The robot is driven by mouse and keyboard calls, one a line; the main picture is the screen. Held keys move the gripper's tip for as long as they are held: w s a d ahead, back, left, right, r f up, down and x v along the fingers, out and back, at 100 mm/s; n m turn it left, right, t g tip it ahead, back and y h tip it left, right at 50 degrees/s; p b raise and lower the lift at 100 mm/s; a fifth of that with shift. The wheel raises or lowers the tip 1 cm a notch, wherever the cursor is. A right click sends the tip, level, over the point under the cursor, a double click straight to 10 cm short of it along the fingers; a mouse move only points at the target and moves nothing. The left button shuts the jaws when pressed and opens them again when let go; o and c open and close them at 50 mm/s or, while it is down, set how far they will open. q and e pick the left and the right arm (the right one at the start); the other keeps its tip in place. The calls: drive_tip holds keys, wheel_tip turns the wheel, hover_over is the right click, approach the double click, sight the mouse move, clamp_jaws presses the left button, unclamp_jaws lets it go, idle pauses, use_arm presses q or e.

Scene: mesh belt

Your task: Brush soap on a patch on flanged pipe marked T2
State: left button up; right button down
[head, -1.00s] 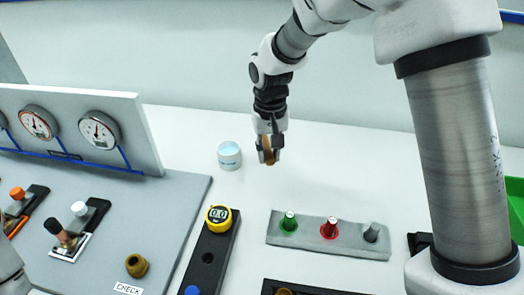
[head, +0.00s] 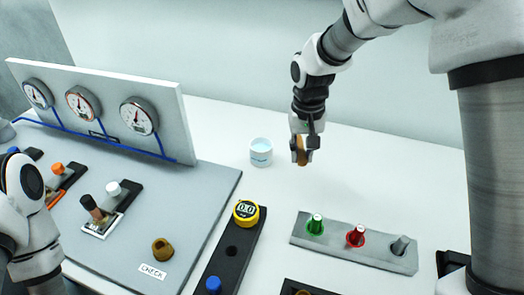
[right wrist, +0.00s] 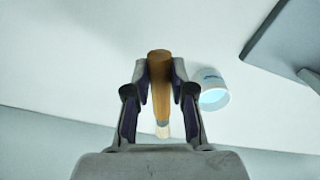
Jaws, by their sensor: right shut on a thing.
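My right gripper (head: 302,158) is shut on a brush with a wooden handle (right wrist: 160,85). It holds the brush above the white table, just right of the cup in the head view. The brush's pale bristle end (right wrist: 163,131) shows beyond the fingers in the right wrist view. A white cup (head: 261,153) with light blue liquid stands upright on the table; it also shows in the right wrist view (right wrist: 213,96). The brush and cup look apart. Part of my left arm (head: 28,225) shows at the left edge, its gripper out of view. I see no flanged pipe marked T2.
A grey panel (head: 215,190) with dial gauges, levers and a CHECK label lies left. A dark strip with a yellow gauge (head: 246,213) lies in front of the cup. A grey block (head: 335,241) with green, red and grey pieces lies right. The table around the cup is clear.

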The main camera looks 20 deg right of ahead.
drive_tip(key=shift+g, duration=0.3)
drive_tip(key=shift+s+y, duration=0.1)
drive_tip(key=shift+y, duration=0.2)
drive_tip(key=w+a+r+m+y+p, duration=0.9)
drive_tip(key=w+a+r+m+p, duration=0.25)
drive_tip(key=r+p, duration=0.35)
wheel_tip(320, 180, down, 10)
drive_tip(key=s+d+y+b, duration=0.1)
drive_tip(key=shift+d+y, duration=0.15)
drive_tip(key=shift+y, duration=0.25)
